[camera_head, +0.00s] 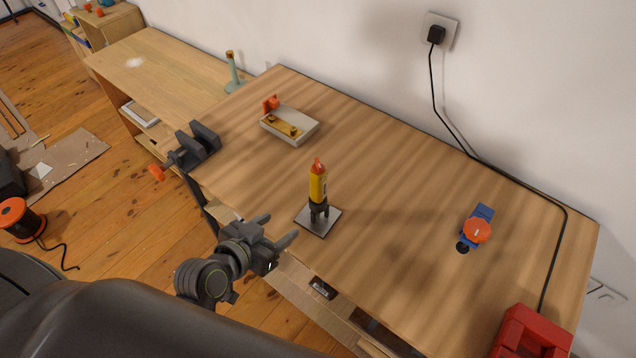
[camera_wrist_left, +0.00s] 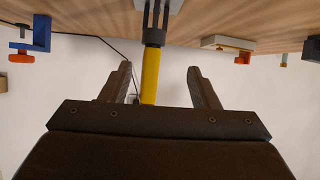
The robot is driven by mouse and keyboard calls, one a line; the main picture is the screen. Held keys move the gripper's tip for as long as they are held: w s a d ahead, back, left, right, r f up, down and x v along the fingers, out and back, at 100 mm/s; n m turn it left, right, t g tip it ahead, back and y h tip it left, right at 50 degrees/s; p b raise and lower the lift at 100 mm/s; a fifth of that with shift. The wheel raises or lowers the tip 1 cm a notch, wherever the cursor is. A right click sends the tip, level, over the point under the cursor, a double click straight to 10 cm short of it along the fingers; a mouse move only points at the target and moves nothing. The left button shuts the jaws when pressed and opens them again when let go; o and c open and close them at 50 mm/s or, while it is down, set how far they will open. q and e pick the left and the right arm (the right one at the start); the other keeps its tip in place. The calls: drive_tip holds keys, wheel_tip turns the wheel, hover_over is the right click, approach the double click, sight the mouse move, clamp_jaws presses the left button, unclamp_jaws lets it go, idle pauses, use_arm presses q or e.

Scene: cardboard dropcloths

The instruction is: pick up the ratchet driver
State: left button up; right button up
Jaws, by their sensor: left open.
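The ratchet driver (camera_head: 318,187), with a yellow body and an orange top end, stands upright in a dark holder (camera_head: 319,211) on a square metal plate (camera_head: 330,225) near the table's front edge. My left gripper (camera_head: 279,228) is open and empty, just in front of and to the left of the driver, its fingers pointing towards it. In the left wrist view, which shows the scene upside down, the yellow driver (camera_wrist_left: 150,76) appears between the two open fingers (camera_wrist_left: 159,72), seemingly beyond them. My right gripper is not in view.
On the wooden table (camera_head: 400,230) are a grey tray (camera_head: 302,119) with brass-coloured parts, a dark vise (camera_head: 196,147) at the left edge, a blue-and-orange tool (camera_head: 478,230) at right and a red case (camera_head: 530,335) at the front right. A black cable (camera_head: 520,185) runs along the wall.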

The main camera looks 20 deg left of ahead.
sight(314, 189)
use_arm(q)
wheel_tip(314, 189, up, 5)
drive_tip(key=t, duration=0.1)
drive_tip(key=shift+m, duration=0.3)
drive_tip(key=p+x, duration=0.1)
drive_tip(key=x, duration=0.3)
drive_tip(key=p+x, duration=0.1)
drive_tip(key=x, duration=0.3)
drive_tip(key=d+p+x, duration=0.1)
drive_tip(key=x, duration=0.3)
drive_tip(key=shift+s+d+r, duration=0.1)
drive_tip(key=shift+r, duration=0.15)
drive_tip(key=shift+w+d+f+p, duration=0.2)
drive_tip(key=shift+w+d+p, duration=0.05)
drive_tip(key=shift+w+p, duration=0.35)
drive_tip(key=shift+p+x, duration=0.5)
drive_tip(key=shift+x, duration=1.45)
drive_tip(key=shift+f, duration=0.1)
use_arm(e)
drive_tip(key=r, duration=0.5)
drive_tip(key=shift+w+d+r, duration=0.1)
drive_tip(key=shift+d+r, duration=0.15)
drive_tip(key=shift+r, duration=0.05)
use_arm(q)
drive_tip(key=shift+s, duration=0.1)
drive_tip(key=shift+h, duration=0.3)
clamp_jaws()
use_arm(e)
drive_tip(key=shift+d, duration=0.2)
